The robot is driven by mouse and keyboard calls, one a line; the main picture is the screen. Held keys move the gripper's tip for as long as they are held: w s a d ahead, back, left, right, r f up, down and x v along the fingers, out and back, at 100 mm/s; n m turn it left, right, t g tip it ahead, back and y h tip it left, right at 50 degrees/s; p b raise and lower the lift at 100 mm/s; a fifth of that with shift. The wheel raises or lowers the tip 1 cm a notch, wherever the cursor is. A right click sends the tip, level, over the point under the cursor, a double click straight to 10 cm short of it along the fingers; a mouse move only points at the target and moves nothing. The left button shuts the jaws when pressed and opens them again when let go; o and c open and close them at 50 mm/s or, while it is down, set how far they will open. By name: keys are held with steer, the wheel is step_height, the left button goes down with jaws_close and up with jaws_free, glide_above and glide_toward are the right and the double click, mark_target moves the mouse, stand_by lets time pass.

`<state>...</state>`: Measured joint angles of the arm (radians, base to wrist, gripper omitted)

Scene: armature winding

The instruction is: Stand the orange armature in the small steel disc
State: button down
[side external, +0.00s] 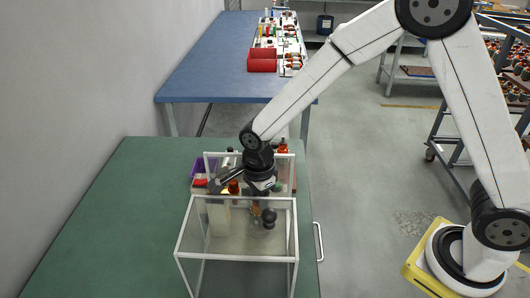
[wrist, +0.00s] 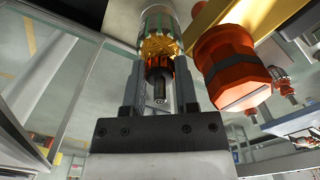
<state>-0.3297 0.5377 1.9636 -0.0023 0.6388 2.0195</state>
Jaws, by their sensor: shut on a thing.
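In the wrist view, my gripper (wrist: 158,75) is shut on an armature (wrist: 160,46). It has a green-striped core, copper windings, an orange collar and a steel shaft pointing back toward the palm. A larger orange body with a dark band (wrist: 228,65) is close to the right of the jaws; I cannot tell whether it touches them. In the side view, my gripper (side external: 260,187) is inside the clear guard, and what it holds is too small to make out. I cannot pick out the small steel disc in either view.
A clear guard with a white frame (side external: 235,258) stands around the work on the green table (side external: 90,235). A purple bin (side external: 197,166) and an orange part (side external: 233,187) are close to my gripper. A dark knob (side external: 269,215) is just below it. The table's left side is clear.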

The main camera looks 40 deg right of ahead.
steer(key=shift+c, duration=1.5)
jaws_free()
steer(key=shift+s, duration=0.1)
steer(key=shift+f, duration=0.1)
steer(key=shift+r, duration=2.35)
steer(key=shift+r, duration=0.1)
step_height(320, 180, up, 8)
steer(key=shift+f, duration=0.2)
steer(key=shift+d, duration=0.1)
